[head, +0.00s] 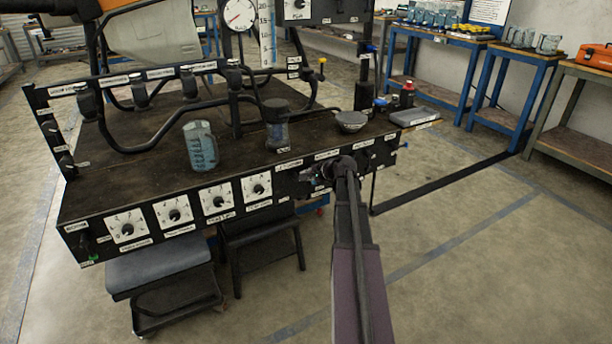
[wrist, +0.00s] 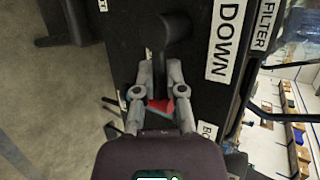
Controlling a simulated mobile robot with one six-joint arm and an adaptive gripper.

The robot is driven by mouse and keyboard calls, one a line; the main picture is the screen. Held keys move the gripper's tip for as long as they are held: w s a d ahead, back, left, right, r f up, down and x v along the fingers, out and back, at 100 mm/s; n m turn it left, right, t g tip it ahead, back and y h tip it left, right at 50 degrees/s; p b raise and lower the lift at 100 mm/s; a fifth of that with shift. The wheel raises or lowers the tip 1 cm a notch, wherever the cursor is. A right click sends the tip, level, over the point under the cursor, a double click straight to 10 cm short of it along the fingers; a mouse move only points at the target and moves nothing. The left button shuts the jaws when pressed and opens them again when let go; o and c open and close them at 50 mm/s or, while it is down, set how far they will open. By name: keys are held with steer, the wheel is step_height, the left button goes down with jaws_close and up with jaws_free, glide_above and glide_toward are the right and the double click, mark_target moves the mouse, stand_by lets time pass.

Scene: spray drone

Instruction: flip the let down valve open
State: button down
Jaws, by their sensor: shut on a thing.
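The let down valve's black handle (wrist: 171,31) shows in the wrist view on the dark front panel, left of a white label reading DOWN (wrist: 225,40). It runs down from a rounded end to between my fingertips. My gripper (wrist: 160,70) is shut on the handle, with one finger on each side. A small red patch shows between the finger bases; I cannot tell what it belongs to. In the head view my gripper (head: 325,174) is at the right part of the bench front, and my arm hides most of the valve.
The bench front (head: 150,205) carries several dial plates to the left of my gripper. On the bench top stand a clear jug (head: 200,147), a dark cup (head: 276,125) and a bowl (head: 351,121). A stool (head: 160,265) stands below. Floor is open at right.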

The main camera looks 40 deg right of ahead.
steer(key=c, duration=0.7)
jaws_free()
steer(key=shift+f, duration=0.15)
